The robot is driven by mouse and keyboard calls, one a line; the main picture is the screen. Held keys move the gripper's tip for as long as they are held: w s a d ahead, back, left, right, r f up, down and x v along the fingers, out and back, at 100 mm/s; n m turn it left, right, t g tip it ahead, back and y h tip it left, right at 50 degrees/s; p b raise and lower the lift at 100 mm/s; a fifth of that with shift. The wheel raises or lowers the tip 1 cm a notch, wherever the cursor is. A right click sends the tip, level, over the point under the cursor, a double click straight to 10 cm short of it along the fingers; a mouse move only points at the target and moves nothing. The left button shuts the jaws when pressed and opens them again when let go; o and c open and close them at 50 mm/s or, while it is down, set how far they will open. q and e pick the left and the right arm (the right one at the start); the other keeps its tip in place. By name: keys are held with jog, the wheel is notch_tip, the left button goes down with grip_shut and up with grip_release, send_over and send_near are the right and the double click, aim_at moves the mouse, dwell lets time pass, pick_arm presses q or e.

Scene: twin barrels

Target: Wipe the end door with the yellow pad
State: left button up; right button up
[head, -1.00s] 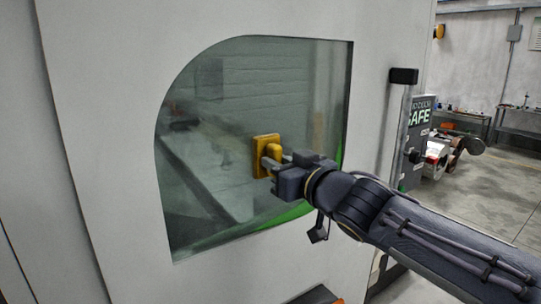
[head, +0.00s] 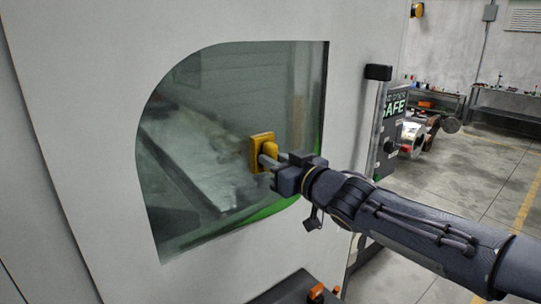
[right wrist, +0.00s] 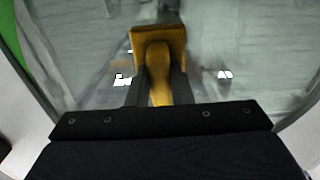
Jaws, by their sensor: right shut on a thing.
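The end door (head: 100,120) is a large pale grey panel with a dark glass window (head: 190,110) that has a rounded upper left corner. The yellow pad (head: 258,140) is at the window's right half, its flat face toward the glass; I cannot tell for sure whether it touches. My right gripper (head: 270,160) is shut on the pad's handle. In the right wrist view the pad (right wrist: 158,42) sits between the two fingers (right wrist: 158,88), with the glass behind it. Cloudy smears show on the glass left of the pad. My left gripper is not in view.
A black-capped post with a panel reading SAFE (head: 391,105) stands right of the door. A dark box with orange buttons (head: 300,290) juts out below the window. Benches (head: 505,108) line the far wall, with open floor before them.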

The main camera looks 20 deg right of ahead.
jog(key=shift+w+d+f+b, duration=0.15)
jog(key=shift+d+b, duration=0.15)
jog(key=shift+b, duration=0.35)
jog(key=shift+s+a+b, duration=0.25)
jog(key=shift+a+b, duration=0.1)
jog(key=shift+a, duration=0.25)
jog(key=a+b, duration=0.1)
jog(key=s+a+b, duration=0.1)
jog(key=b, duration=0.1)
jog(key=shift+a, duration=0.25)
jog(key=shift+s+a+b, duration=0.2)
jog(key=shift+a+b, duration=0.25)
jog(key=shift+b, duration=0.3)
jog(key=shift+s+a+b, duration=0.15)
jog(key=shift+a+b, duration=0.25)
jog(key=shift+b, duration=0.55)
jog(key=a+b, duration=0.1)
jog(key=b, duration=0.1)
jog(key=s+a+b, duration=0.1)
jog(key=shift+b, duration=0.35)
jog(key=shift+a+b, duration=0.3)
